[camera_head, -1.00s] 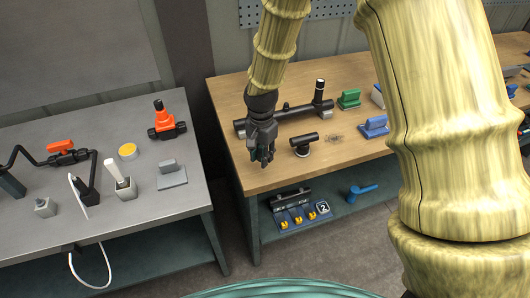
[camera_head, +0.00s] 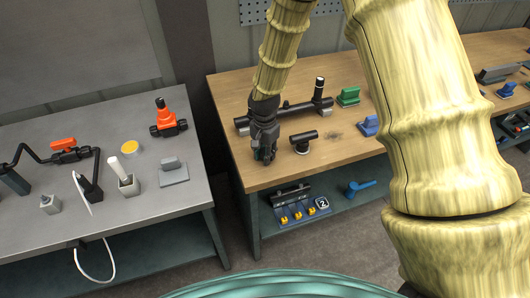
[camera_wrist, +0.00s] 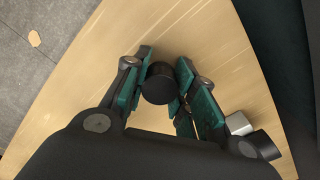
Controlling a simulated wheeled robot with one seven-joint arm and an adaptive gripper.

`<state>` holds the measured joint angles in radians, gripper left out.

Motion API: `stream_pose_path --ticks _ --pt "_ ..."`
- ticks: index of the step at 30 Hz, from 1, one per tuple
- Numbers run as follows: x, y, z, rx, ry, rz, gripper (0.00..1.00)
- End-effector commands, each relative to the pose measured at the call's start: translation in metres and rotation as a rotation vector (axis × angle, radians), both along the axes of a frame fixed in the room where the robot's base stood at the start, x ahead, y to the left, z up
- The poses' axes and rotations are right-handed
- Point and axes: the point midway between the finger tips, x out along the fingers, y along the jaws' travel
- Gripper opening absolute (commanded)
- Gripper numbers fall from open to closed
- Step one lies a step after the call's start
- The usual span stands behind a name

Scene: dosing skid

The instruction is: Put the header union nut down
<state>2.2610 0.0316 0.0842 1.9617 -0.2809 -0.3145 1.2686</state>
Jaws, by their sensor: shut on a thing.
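My gripper (camera_head: 265,156) is over the left front part of the wooden bench (camera_head: 228,92) in the head view. In the wrist view my gripper (camera_wrist: 160,95) is shut on a dark round piece, the header union nut (camera_wrist: 158,84), which sits between its green finger pads. The wooden bench top (camera_wrist: 100,75) shows below the nut. I cannot tell whether the nut touches the bench. In the head view the nut is hidden by the fingers.
A black tee fitting (camera_head: 303,140) stands just right of my gripper, and a dark pipe header (camera_head: 300,109) lies behind. Green (camera_head: 347,97) and blue (camera_head: 370,125) blocks are farther right. A grey table (camera_head: 90,200) with parts stands left, across a gap.

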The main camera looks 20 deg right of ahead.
Motion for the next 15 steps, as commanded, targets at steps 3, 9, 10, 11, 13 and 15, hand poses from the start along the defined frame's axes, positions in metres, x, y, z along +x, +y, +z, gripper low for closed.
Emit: stream_pose_path --ticks 3,9,10,11,13,15 --pt "0.0 0.0 -0.002 0.0 0.0 0.0 0.06" --pt "0.0 0.0 -0.007 0.0 0.0 -0.001 0.06" --pt "0.0 0.0 -0.007 0.0 0.0 -0.001 0.06" --pt "0.0 0.0 -0.008 0.0 0.0 0.0 0.06" --pt "0.0 0.0 -0.01 -0.001 0.001 0.0 0.06" --pt "-0.001 0.0 -0.012 -0.001 0.001 0.001 0.06"
